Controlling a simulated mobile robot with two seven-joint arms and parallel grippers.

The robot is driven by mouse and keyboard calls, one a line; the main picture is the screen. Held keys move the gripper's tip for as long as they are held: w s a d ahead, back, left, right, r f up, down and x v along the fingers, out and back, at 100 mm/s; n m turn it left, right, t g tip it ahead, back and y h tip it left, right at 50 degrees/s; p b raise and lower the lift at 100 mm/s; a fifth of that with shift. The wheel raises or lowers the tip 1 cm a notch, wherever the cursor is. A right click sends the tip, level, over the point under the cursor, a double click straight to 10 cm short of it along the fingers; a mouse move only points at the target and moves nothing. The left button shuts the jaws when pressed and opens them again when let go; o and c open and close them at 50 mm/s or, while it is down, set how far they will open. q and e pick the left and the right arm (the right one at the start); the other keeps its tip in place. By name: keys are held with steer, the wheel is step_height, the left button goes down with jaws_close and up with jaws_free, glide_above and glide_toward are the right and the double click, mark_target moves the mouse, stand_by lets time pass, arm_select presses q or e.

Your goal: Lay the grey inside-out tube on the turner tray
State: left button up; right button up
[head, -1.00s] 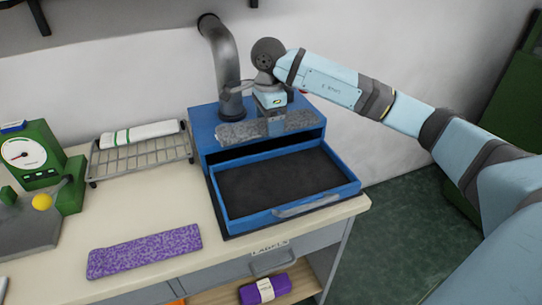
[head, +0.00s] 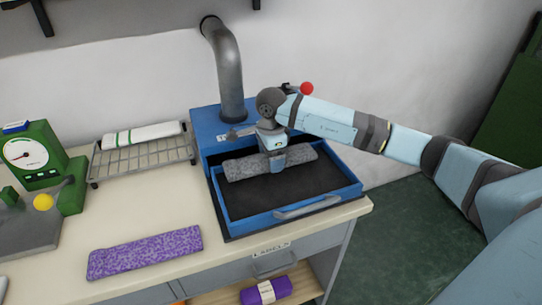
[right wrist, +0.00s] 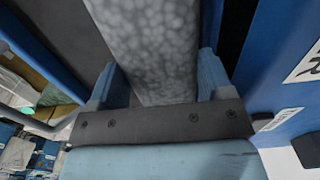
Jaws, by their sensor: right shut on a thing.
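The grey speckled tube (head: 243,167) lies lengthwise across the back part of the open blue tray (head: 290,213), over its dark lining. My right gripper (head: 274,160) is shut on the tube near its middle. In the right wrist view the tube (right wrist: 155,45) runs between the two blue fingers of my right gripper (right wrist: 160,90). Whether the tube touches the tray floor or hangs just above it, I cannot tell. My left gripper is not in view.
The blue housing (head: 208,125) with a grey pipe (head: 229,75) stands behind the tray. A wire rack (head: 142,160) with a white rolled cloth, a purple speckled piece (head: 145,251) and a green dial machine (head: 32,155) are to the left.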

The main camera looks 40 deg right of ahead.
steer(key=shift+f, duration=0.3)
steer(key=shift+f+b, duration=0.35)
steer(key=shift+b, duration=0.15)
steer(key=o, duration=0.9)
steer(key=shift+r, duration=0.15)
steer(key=shift+r+p, duration=0.35)
steer(key=shift+p, duration=0.05)
step_height(320, 180, up, 12)
steer(key=shift+r, duration=0.2)
steer(key=shift+f, duration=0.1)
